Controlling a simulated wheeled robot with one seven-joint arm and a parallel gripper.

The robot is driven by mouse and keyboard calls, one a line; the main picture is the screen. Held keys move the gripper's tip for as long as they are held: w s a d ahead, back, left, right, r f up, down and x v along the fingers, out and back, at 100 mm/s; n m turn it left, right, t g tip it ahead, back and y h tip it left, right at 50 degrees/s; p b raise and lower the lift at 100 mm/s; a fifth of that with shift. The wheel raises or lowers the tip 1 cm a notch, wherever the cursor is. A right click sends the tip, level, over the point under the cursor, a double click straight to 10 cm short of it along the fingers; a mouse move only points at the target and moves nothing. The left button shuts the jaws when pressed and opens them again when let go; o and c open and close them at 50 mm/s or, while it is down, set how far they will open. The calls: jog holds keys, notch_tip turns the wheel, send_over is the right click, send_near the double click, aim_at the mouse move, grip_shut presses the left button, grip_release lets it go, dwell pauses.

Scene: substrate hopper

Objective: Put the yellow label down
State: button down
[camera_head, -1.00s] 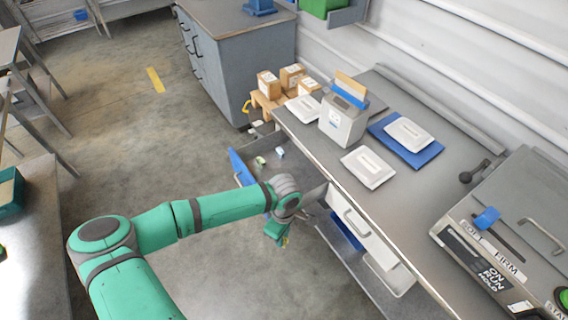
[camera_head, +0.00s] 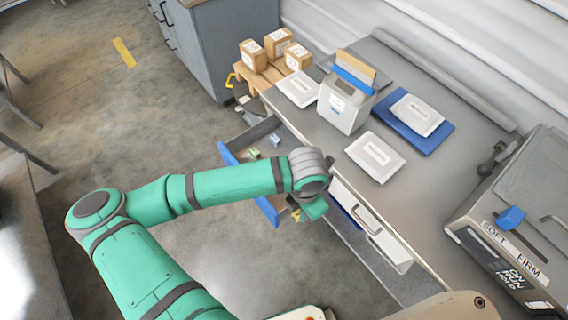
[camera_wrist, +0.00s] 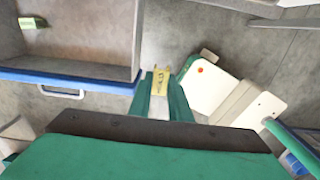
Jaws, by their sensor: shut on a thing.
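My gripper (camera_wrist: 162,98) is shut on the yellow label (camera_wrist: 160,77), which sticks out past the fingertips in the wrist view. In the head view, the label (camera_head: 297,215) is a small yellow spot below my gripper (camera_head: 306,212), partly hidden by the wrist. Both are in the air beside the open drawer with the blue front (camera_head: 229,157). In the wrist view, the drawer's blue front edge (camera_wrist: 95,80) lies left of the label, apart from it. The drawer holds a small yellow-green item (camera_wrist: 33,22); the head view shows small items (camera_head: 275,139) in it.
The grey bench (camera_head: 420,190) holds white packs (camera_head: 375,157), a grey container (camera_head: 344,105) and a blue mat (camera_head: 432,138). Boxes (camera_head: 253,55) stand on a wooden stand behind. A lever machine (camera_head: 510,225) is at right. Open floor lies left of the drawer.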

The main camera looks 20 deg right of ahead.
jog(key=w+f, duration=0.3)
jog(key=w, duration=0.1)
jog(key=w+f, duration=0.2)
jog(key=w, duration=0.2)
jog(key=w+d+f, duration=0.1)
jog(key=w+f, duration=0.2)
jog(key=w, duration=0.1)
jog(key=shift+w+f, duration=0.25)
jog(key=shift+f, duration=0.05)
jog(key=shift+w+f, duration=0.5)
jog(key=shift+f, duration=1.65)
jog(key=shift+f, duration=0.15)
jog(key=c, duration=1.6)
grip_release()
jog(key=shift+c, duration=0.2)
notch_tip(320, 180, up, 12)
jog(key=shift+r, duration=0.2)
